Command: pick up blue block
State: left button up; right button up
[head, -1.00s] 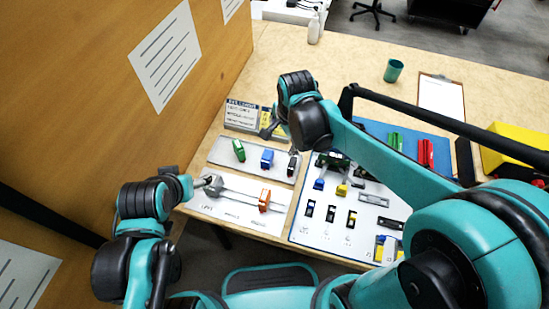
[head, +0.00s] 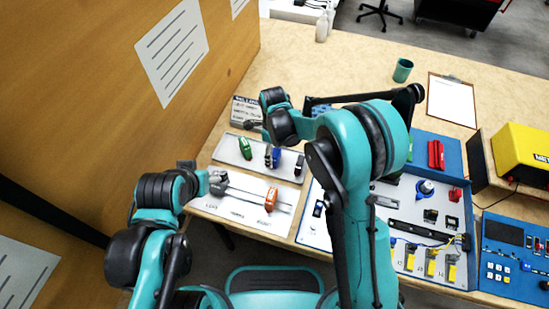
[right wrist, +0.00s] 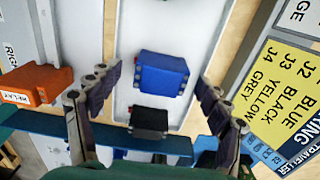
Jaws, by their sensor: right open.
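The blue block (head: 276,158) stands on the grey tray between a green block (head: 245,148) and a black block (head: 298,165). In the right wrist view the blue block (right wrist: 162,74) lies ahead, between the spread fingers of my right gripper (right wrist: 159,82). The fingers are open and show no contact with it. The black block (right wrist: 148,122) is nearer the palm, also between the fingers. In the head view my right wrist hides most of that gripper.
An orange relay block (head: 271,199) is on the white board, close beside a right finger in the wrist view (right wrist: 35,87). A blue-edged board (head: 425,262) with parts lies to the right. A wooden wall (head: 80,110) bounds the left. A cup (head: 402,70) stands behind.

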aim_at(274, 152)
notch_tip(274, 152, down, 3)
jog(key=shift+d+f+b, duration=0.1)
jog(key=shift+b, duration=0.3)
jog(key=shift+c, duration=0.3)
jog(key=c, duration=1.3)
